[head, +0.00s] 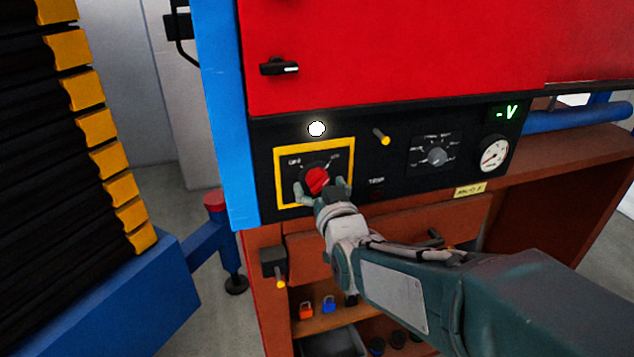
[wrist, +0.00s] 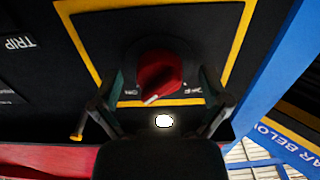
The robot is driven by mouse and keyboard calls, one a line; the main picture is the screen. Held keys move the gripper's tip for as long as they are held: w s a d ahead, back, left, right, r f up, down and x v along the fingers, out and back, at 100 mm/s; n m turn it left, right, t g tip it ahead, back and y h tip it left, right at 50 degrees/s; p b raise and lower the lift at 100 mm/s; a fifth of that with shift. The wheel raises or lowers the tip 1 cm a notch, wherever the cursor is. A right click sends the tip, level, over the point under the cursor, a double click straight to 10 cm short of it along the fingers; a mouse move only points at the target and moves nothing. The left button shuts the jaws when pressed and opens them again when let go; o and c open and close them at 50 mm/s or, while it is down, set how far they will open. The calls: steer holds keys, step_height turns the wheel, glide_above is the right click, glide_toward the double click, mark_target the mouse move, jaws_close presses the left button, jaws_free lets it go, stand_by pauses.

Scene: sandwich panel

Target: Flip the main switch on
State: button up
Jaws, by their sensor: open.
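The main switch is a red rotary knob (head: 318,180) inside a yellow square frame (head: 279,192) on the black panel. My gripper (head: 322,190) is at the switch, with one finger on each side of the knob. In the wrist view the red knob (wrist: 160,75) sits between the two open fingers of my gripper (wrist: 160,95). A gap shows beside the knob on both sides there; whether either finger touches it I cannot tell. The labels around the knob are partly hidden by the fingers. A white light (head: 317,129) is just above the frame.
A yellow-tipped lever (head: 381,137), a grey selector knob (head: 436,156) and a round gauge (head: 494,154) sit to the right on the panel. A green display (head: 506,112) reads "-V". A blue post (head: 226,120) stands left of the panel. Shelves with padlocks (head: 306,310) are below.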

mark_target(320, 189)
steer(key=v, duration=0.6)
steer(key=shift+s, duration=0.3)
